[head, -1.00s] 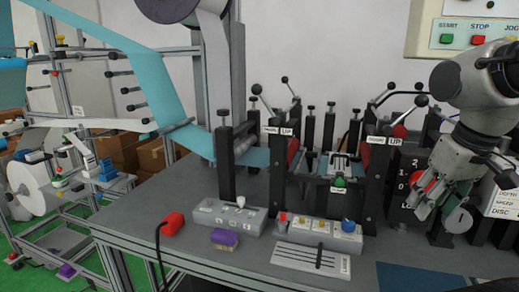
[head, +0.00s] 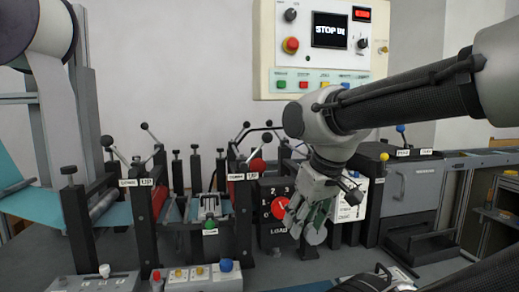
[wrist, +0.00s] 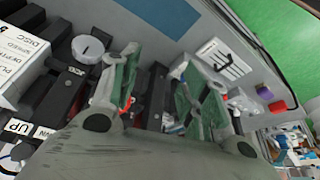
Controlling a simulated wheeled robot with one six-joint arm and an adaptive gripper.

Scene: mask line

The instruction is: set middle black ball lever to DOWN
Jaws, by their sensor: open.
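In the head view, a black ball lever (head: 266,138) slants up from the middle station's post, left of my arm. The post carries a name label (head: 236,177), too small to read, and an UP label (head: 252,176). My gripper (head: 310,218) is open and empty, pointing down in front of the red dial, below and to the right of that lever and apart from it. In the wrist view my gripper's green-padded fingers (wrist: 158,85) are spread with nothing held between them. An UP label (wrist: 18,128) shows at the lower left there; I cannot pick out the lever's ball.
Another black ball lever (head: 145,126) stands at the left station. The red dial (head: 279,207) and a grey disc knob (head: 315,235) are close to my fingers. A control panel (head: 325,45) hangs above. A button box (head: 203,279) stands at the front.

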